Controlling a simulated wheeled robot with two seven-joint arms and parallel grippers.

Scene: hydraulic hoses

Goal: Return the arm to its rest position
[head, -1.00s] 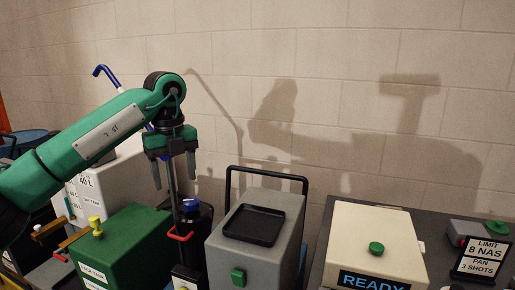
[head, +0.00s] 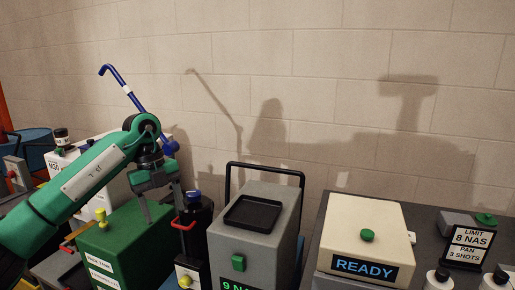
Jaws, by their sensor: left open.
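My left arm comes in from the left, green with a black wrist. My left gripper (head: 162,212) points down with its two fingers apart and nothing between them. It is in front of and above the right part of the green box (head: 125,245), close to the black bottle-like unit with a red handle (head: 196,235). I cannot tell whether a fingertip touches the green box. My right gripper is not in view.
A grey unit (head: 225,262) with a black tray (head: 253,212) and a tall black handle stands right of the gripper. A cream box (head: 365,222) reading READY and a limit sign (head: 467,248) are further right. A blue bent pipe (head: 122,83) rises behind the arm.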

